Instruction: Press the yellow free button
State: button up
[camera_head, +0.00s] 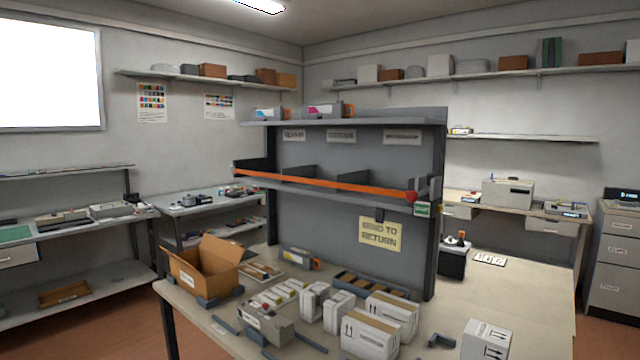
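I cannot make out a button clearly marked as the yellow free button. A grey device (267,323) with a pale front label and small coloured parts on top stands at the front of the workbench. A dark box (453,262) with a small, unclear fitting on top stands right of the shelf rack. An orange bar (320,182) runs along the rack's middle shelf, with a red knob (411,196) at its right end and a small green-and-white labelled box (423,209) below it. My gripper is not in view.
The workbench (530,290) holds an open cardboard box (205,268), several white cartons (370,336) and a grey cartridge (298,257). The rack (340,221) bears a yellow "send to return" sign (380,236). The bench's right part is mostly clear.

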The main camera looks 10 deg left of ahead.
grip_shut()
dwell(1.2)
